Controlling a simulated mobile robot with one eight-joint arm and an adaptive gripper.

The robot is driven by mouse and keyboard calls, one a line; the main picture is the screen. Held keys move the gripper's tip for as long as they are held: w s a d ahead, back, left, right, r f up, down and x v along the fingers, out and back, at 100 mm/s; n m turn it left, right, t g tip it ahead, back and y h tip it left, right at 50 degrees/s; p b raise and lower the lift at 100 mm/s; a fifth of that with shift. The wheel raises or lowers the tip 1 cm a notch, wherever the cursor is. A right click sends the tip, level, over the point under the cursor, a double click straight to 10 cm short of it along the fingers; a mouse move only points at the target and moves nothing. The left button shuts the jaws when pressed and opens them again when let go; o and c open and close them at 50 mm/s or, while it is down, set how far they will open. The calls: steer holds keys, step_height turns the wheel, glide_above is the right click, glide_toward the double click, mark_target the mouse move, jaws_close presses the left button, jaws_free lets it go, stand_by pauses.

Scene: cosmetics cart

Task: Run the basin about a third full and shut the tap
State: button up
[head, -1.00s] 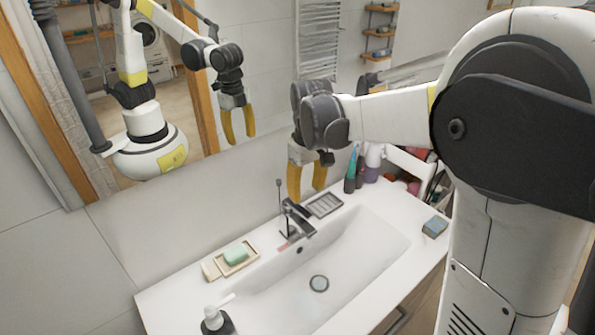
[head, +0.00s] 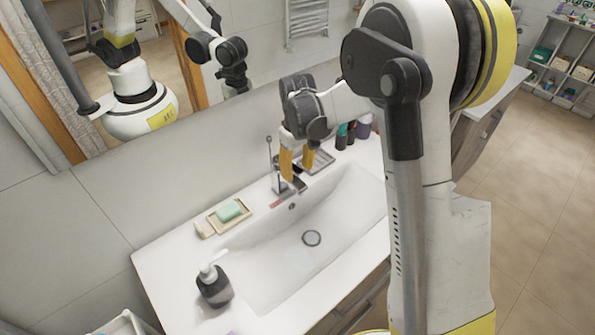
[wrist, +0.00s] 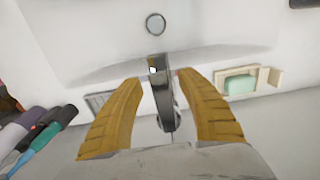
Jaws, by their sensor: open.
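The chrome tap (head: 281,186) stands at the back of the white basin (head: 342,213). My gripper (head: 297,167) is open just above the tap, its yellow fingers pointing down. In the wrist view the tap (wrist: 161,92) lies between the two spread fingers of my gripper (wrist: 160,78). I cannot tell whether either finger touches it. The drain (head: 311,238) is a round grey disc at the basin's bottom and also shows in the wrist view (wrist: 155,24). I see no water stream and no clear water level. The fingers partly hide the tap's top in the head view.
A green soap (head: 228,211) on a wooden dish lies left of the tap. A dark pump bottle (head: 214,285) stands at the front left. Several bottles (head: 345,134) stand right of my gripper. The mirror wall (head: 150,190) rises close behind the tap.

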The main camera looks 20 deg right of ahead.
steer(key=shift+f, duration=0.1)
jaws_close()
steer(key=r+g, duration=0.1)
steer(key=r+g+h, duration=0.1)
steer(key=w+r+g, duration=0.1)
steer(key=shift+a+r+g+h, duration=0.15)
steer(key=shift+a+g+h, duration=0.15)
steer(key=shift+g, duration=0.1)
jaws_free()
